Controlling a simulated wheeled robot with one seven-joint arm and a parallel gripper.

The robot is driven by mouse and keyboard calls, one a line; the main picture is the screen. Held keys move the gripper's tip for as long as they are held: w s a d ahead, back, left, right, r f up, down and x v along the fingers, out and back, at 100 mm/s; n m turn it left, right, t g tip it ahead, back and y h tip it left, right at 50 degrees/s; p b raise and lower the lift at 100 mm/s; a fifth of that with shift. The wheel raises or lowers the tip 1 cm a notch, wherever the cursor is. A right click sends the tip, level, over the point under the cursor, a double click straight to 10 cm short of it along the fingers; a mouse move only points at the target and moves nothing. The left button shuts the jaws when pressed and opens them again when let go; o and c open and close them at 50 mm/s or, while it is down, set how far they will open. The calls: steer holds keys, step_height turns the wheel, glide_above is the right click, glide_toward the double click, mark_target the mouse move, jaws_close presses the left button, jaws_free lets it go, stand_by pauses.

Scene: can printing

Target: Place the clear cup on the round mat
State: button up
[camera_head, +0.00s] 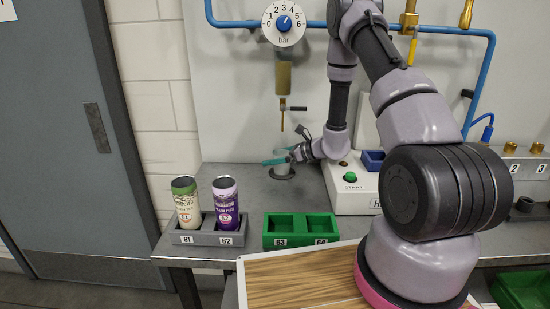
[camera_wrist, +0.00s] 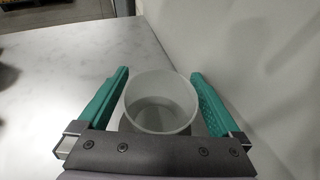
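The clear cup (camera_wrist: 160,118) is upright between the two teal fingers of my gripper (camera_wrist: 160,72) in the wrist view, with its open rim towards the camera. The fingers lie close along both sides of the cup. Whether they press on it or stand just clear cannot be told. In the head view the cup (camera_head: 281,155) is small and partly hidden by the fingers of my gripper (camera_head: 282,156). The dark round mat (camera_head: 282,174) lies directly below it on the grey table. The cup appears to be on or just above the mat.
A brass tap (camera_head: 283,108) hangs above the cup. A white box with a green START button (camera_head: 350,176) stands right of the mat. Two printed cans (camera_head: 186,205) stand in a grey holder (camera_head: 208,237) at left. A green holder (camera_head: 300,229) is empty.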

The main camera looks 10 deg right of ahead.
steer(key=shift+r, duration=0.1)
steer(key=shift+s+d+r, duration=0.15)
steer(key=shift+d, duration=0.1)
steer(key=v, duration=1.1)
steer(key=shift+s+d+r, duration=0.1)
steer(key=shift+d, duration=0.05)
